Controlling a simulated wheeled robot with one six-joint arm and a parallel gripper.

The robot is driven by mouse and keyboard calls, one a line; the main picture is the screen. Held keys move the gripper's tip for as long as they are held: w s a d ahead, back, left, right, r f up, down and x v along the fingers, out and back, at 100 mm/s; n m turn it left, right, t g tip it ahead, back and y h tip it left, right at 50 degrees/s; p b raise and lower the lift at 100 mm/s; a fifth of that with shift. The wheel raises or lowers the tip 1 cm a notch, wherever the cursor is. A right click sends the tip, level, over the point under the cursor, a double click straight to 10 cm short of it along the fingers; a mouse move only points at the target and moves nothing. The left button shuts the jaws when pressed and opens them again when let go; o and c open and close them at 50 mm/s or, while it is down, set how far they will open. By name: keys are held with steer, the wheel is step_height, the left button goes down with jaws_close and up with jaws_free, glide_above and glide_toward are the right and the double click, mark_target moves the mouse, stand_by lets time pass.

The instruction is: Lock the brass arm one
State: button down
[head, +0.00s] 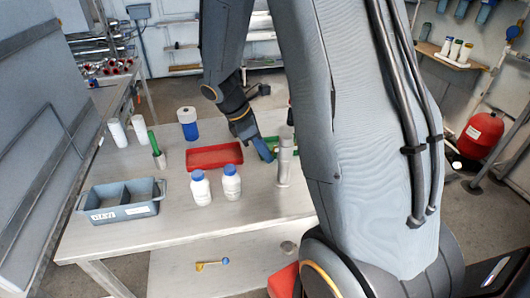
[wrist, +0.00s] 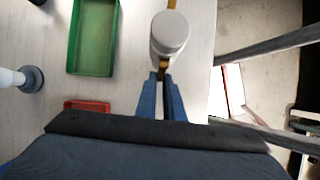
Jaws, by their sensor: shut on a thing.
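A grey upright cylinder (head: 284,160) stands on the table at its right part. In the wrist view I see the cylinder (wrist: 170,32) from above, with its pale round top. One brass arm (wrist: 172,4) sticks out on its far side. Another brass arm (wrist: 163,67) sticks out on its near side, toward me. My gripper (wrist: 162,80) has its blue fingers shut on this near brass arm, close beside the cylinder. In the head view my gripper (head: 265,149) is left of the cylinder and partly hidden. I cannot tell how far either arm is turned.
A green tray (wrist: 93,40) and a red tray (head: 214,157) lie left of the cylinder. Two white bottles (head: 201,188) with blue caps stand in front. A grey divided bin (head: 122,211) is at the left. The table's right edge is close to the cylinder.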

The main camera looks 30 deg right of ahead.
steer(key=shift+d+f+g+h+b, duration=0.15)
steer(key=shift+h+b, duration=0.1)
steer(key=shift+h, duration=0.2)
steer(key=shift+a+f+g+h+b, duration=0.15)
steer(key=shift+h+b, duration=0.1)
steer(key=shift+h, duration=0.2)
steer(key=shift+d, duration=0.1)
steer(key=c, duration=1.9)
jaws_free()
steer(key=shift+o, duration=0.2)
steer(key=b+v, duration=0.1)
steer(key=v, duration=0.7)
steer(key=shift+b, duration=0.35)
